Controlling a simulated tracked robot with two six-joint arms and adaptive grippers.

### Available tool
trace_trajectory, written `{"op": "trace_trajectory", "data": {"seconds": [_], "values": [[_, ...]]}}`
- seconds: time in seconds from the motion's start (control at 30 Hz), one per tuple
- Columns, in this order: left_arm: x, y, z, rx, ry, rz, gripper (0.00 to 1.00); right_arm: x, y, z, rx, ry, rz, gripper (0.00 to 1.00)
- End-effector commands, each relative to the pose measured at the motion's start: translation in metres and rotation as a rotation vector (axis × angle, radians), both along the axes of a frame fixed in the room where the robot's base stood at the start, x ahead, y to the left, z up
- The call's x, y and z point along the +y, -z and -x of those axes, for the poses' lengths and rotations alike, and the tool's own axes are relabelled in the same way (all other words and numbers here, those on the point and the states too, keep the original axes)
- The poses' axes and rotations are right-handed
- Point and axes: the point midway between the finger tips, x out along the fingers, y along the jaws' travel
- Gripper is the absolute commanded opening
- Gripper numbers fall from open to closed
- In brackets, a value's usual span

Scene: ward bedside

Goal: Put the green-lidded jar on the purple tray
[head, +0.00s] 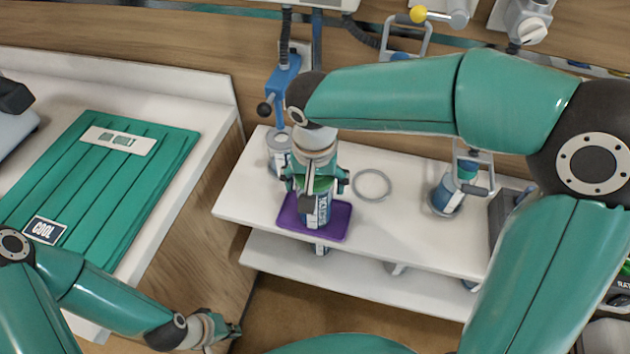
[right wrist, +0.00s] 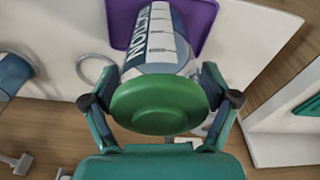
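The green-lidded jar (head: 323,210) is upright at the purple tray (head: 339,224) on the white shelf; whether its base touches the tray is hard to tell. My right gripper (head: 317,188) comes down over the jar and its fingers are closed on both sides of it. In the right wrist view the jar's green lid (right wrist: 160,105) and white-and-blue label lie between the fingers of the gripper (right wrist: 160,78), with the tray (right wrist: 200,20) beyond. My left gripper (head: 232,331) is low at the bottom, away from the shelf; its finger opening is unclear.
Another jar (head: 279,150) stands behind and left of the tray. A grey ring (head: 372,185) lies to the right of it. A blue-and-white container (head: 446,196) stands further right. A green ribbed pad (head: 105,180) lies on the left counter.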

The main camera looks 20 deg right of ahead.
Motion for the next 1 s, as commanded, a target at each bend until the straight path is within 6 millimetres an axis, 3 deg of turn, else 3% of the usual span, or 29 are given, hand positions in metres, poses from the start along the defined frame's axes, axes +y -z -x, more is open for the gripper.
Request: {"op": "trace_trajectory", "data": {"seconds": [0.47,0.67,1.0], "values": [[0.000,0.000,0.000,0.000,0.000,0.000,0.00,0.000,-0.006,0.000,-0.002,0.000,0.000,0.98],[0.000,-0.001,0.000,0.000,0.000,0.000,0.00,0.002,-0.034,0.003,-0.006,0.001,-0.002,0.98],[0.000,-0.005,0.000,0.000,0.000,0.000,0.00,0.005,-0.099,0.010,-0.004,0.001,-0.002,0.98]]}}
